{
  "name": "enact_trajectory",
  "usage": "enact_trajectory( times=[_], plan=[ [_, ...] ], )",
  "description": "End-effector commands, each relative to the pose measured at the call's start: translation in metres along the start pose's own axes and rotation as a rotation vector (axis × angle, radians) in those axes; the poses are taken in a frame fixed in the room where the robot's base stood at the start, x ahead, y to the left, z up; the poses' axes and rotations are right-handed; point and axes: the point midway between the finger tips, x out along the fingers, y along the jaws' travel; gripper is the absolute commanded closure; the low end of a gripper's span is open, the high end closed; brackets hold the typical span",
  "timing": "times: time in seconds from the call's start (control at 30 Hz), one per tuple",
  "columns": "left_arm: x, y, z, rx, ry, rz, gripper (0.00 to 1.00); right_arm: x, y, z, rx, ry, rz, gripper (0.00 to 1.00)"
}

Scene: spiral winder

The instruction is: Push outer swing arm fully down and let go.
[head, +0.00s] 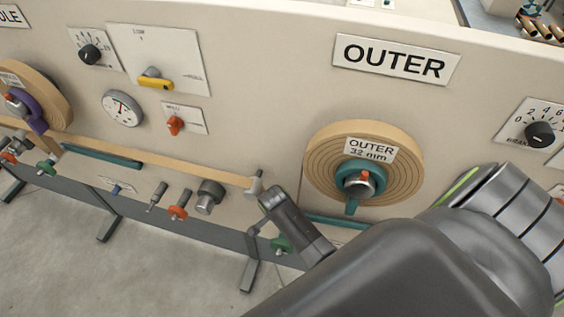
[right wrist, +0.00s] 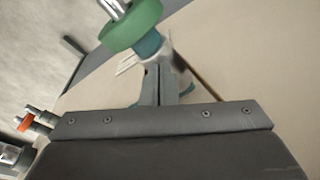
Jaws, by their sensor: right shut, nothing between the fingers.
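The outer swing arm shows as a teal bar (head: 345,222) below the outer roll, with a green roller (head: 280,246) at its left end. My right arm hides part of it. In the right wrist view the green roller (right wrist: 130,30) is large, just beyond my fingertips. My right gripper (head: 267,231) is shut and empty, close beside the roller; its closed fingers (right wrist: 160,80) show in the wrist view. I cannot tell whether they touch the swing arm. My left gripper is not in view.
The outer roll (head: 318,180) with a teal lever is on the panel under the OUTER sign (head: 396,60). A tan web (head: 180,165) runs left. Metal and red rollers (head: 208,197) stick out left of my gripper. Grey floor (head: 170,270) lies in front.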

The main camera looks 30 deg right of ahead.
Motion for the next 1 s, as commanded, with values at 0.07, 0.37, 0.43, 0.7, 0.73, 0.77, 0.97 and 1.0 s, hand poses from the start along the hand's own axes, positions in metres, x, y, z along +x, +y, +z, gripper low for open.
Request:
enact_trajectory(
  times=[0.07,0.37,0.43,0.7,0.73,0.77,0.97,1.0],
  plan=[
    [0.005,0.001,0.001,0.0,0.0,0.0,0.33,0.006,0.0,0.002,0.0,-0.001,0.001,1.0],
    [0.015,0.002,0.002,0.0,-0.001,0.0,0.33,0.021,0.0,0.005,0.0,-0.002,0.001,1.0],
    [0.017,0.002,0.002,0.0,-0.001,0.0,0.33,0.024,0.0,0.006,0.001,-0.002,0.0,1.0],
    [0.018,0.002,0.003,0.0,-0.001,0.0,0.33,0.026,0.0,0.006,0.001,-0.002,-0.001,1.0],
    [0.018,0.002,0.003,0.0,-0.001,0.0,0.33,0.026,0.0,0.006,0.001,-0.002,-0.001,1.0],
    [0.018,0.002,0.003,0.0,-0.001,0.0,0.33,0.026,0.0,0.006,0.001,-0.002,-0.001,1.0],
    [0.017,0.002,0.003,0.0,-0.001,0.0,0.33,0.025,0.0,0.006,0.001,-0.002,-0.001,1.0],
    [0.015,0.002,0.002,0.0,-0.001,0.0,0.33,0.023,0.0,0.006,0.001,-0.002,-0.001,1.0]
  ],
)
